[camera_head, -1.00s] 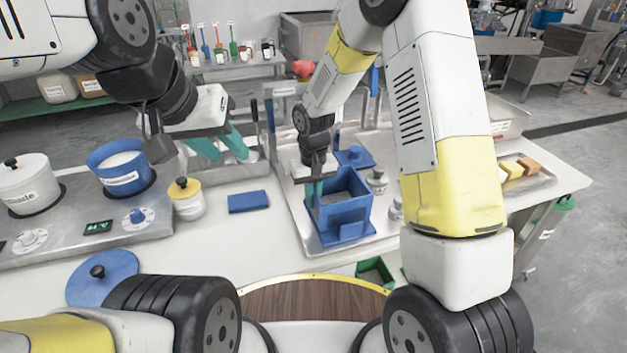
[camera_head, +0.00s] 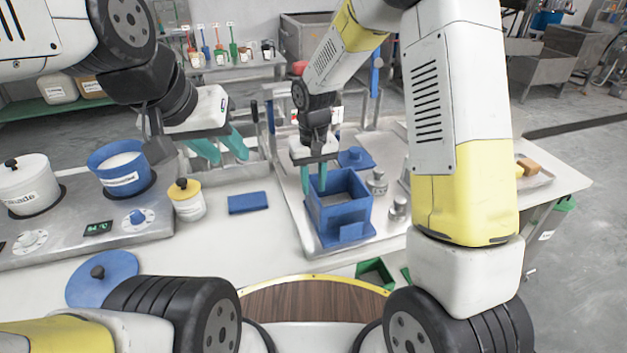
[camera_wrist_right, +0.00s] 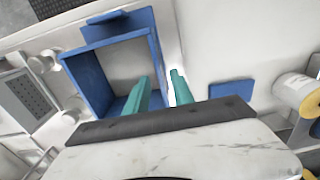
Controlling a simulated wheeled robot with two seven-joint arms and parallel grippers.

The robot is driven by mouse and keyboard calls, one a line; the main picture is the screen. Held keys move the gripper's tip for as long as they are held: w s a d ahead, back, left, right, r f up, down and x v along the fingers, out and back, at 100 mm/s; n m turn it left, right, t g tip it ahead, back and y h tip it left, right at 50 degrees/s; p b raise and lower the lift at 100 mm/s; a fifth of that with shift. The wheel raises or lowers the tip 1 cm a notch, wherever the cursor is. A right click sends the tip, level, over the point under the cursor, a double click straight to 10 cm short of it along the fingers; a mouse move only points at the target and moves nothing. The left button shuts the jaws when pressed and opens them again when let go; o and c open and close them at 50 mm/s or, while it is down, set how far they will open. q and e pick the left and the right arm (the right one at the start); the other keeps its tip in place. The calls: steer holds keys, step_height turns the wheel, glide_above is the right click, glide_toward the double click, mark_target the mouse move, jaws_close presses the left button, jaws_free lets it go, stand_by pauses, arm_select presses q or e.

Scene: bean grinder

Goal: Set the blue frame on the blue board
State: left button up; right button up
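The blue frame (camera_head: 352,222), an open box-like piece with a part jutting from its front, stands on a metal tray. It also shows in the right wrist view (camera_wrist_right: 87,82). The blue board (camera_head: 248,202) lies flat on the white table left of the tray; a blue rectangle in the right wrist view (camera_wrist_right: 231,88) looks like it. My right gripper (camera_head: 313,186) points down at the frame's left wall, fingers apart, one on each side of the wall. The wrist view shows a gap between the fingers (camera_wrist_right: 160,80). My left gripper (camera_head: 220,148) is open and empty, above the table's back.
A yellow-lidded jar (camera_head: 187,200) stands left of the board, near a hot plate with a blue pot (camera_head: 120,170). A blue lidded piece (camera_head: 356,158) and small metal weights (camera_head: 377,182) are near the frame.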

step_height(320, 180, up, 7)
steer(key=shift+f, duration=0.1)
steer(key=s+d+r+m+t+y, duration=0.1)
steer(key=s+d+r, duration=0.2)
steer(key=d+r, duration=0.15)
steer(key=s+d+r+t, duration=0.1)
steer(key=s+d+r, duration=0.25)
steer(key=r, duration=0.25)
steer(key=s+d+r+m+t, duration=0.1)
steer(key=s+d+r+t, duration=0.1)
steer(key=s, duration=0.4)
steer(key=s+d+r+m+t+y, duration=0.1)
steer(key=s+d+r+t, duration=0.1)
steer(key=s, duration=0.5)
steer(key=shift+d+r, duration=0.7)
steer(key=shift+d, duration=0.4)
steer(key=shift+s, duration=0.1)
